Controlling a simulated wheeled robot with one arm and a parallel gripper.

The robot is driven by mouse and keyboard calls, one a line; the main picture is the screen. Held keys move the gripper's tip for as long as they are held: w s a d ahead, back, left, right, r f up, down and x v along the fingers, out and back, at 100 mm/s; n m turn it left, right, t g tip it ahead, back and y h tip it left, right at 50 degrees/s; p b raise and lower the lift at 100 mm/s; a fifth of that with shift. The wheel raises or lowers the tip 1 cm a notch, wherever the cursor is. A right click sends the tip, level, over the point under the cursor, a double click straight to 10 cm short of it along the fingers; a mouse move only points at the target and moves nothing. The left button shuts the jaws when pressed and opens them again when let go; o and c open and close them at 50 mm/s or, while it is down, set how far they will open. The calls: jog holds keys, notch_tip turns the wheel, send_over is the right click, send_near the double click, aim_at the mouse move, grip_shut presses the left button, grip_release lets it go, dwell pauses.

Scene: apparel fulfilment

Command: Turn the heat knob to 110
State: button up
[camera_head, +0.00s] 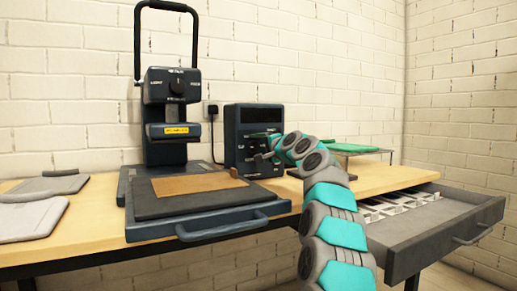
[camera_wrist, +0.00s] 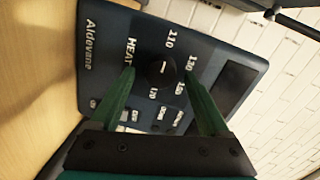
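The dark blue control box (camera_head: 237,146) stands on the bench against the wall, right of the press. In the wrist view its face (camera_wrist: 118,48) shows tilted, with the word HEAT and the numbers 110, 130, 150 and 170 around the round black heat knob (camera_wrist: 160,73). A short pale mark shows on the knob; I cannot tell for sure which number it points to. My gripper (camera_wrist: 159,75) is open, with one green finger on each side of the knob. I cannot tell whether either finger touches it. In the head view my gripper (camera_head: 268,150) hides part of the box's face.
The heat press (camera_head: 166,90) stands left of the box, with its handled tray (camera_head: 225,222) in front holding a brown sheet (camera_head: 198,184). Grey pads (camera_head: 28,218) lie at left. A stand with green cloth (camera_head: 350,148) is behind my arm. An open drawer (camera_head: 455,215) juts out at right.

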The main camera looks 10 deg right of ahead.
jog(key=shift+v, duration=0.8)
jog(key=shift+s+d+b, duration=0.1)
jog(key=shift+s+b, duration=0.2)
jog(key=shift+s, duration=0.05)
jog(key=shift+v, duration=2.75)
